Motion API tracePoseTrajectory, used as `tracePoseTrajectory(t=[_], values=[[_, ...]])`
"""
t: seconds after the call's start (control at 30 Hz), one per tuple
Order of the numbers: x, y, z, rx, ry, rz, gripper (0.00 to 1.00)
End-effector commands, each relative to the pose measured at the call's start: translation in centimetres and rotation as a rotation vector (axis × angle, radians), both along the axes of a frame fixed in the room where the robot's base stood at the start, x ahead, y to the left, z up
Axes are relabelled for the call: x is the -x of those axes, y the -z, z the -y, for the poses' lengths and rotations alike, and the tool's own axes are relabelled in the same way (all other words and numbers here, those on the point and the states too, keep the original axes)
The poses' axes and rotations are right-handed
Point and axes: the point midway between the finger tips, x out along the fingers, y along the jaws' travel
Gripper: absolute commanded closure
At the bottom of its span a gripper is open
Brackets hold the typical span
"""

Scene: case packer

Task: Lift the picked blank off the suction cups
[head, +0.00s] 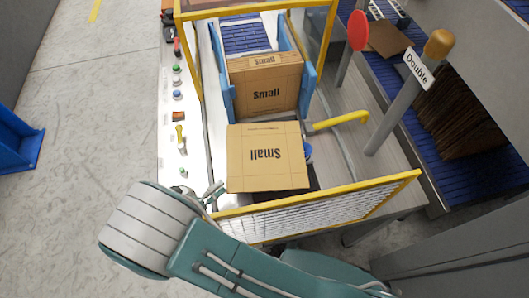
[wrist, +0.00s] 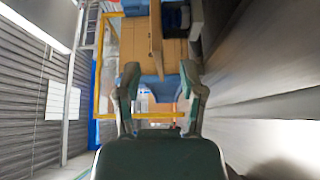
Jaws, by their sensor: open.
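The picked blank (head: 266,170), a flat brown cardboard sheet marked "Small", lies in the front of the yellow-framed machine in the head view. A blue suction cup (head: 308,151) shows at its right edge; any others are hidden under it. My gripper (wrist: 158,88) is open in the wrist view, its two fingers apart with nothing clamped between them. Brown cardboard (wrist: 138,42) shows beyond the fingertips; I cannot tell whether it touches them. In the head view my arm mostly hides the gripper, near the blank's lower left corner.
A second "Small" carton (head: 265,88) stands upright behind the blank between blue side guides. A yellow-framed mesh guard (head: 315,207) crosses the front. A yellow handle (head: 341,120) and a post labelled "Double" (head: 408,85) stand at right. A control panel (head: 180,115) runs along the left.

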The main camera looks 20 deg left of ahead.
Motion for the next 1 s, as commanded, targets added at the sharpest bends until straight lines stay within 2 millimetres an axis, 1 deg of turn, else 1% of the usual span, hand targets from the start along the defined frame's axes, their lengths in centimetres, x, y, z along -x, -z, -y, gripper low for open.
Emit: tracePoseTrajectory(t=[0.2, 0.3, 0.4, 0.6, 0.63, 0.67, 0.7, 0.73, 0.77, 1.0], values=[[-3.1, 0.0, 1.3, 0.001, 0.004, 0.0, 0.49], [-4.3, 0.0, 1.8, 0.001, 0.003, 0.001, 0.49], [-4.8, 0.0, 2.0, 0.0, 0.002, 0.001, 0.49], [-4.9, 0.0, 2.0, 0.0, 0.001, 0.0, 0.49], [-4.9, 0.0, 2.0, 0.0, 0.001, 0.0, 0.53], [-4.9, 0.0, 2.0, 0.0, 0.001, 0.0, 0.66], [-4.9, 0.0, 2.0, 0.0, 0.001, 0.0, 0.84], [-4.9, 0.0, 2.0, 0.0, 0.001, 0.0, 0.98], [-4.9, 0.0, 2.0, 0.0, 0.001, 0.0, 1.0], [-4.9, 0.0, 2.0, 0.0, 0.001, 0.0, 1.0]])
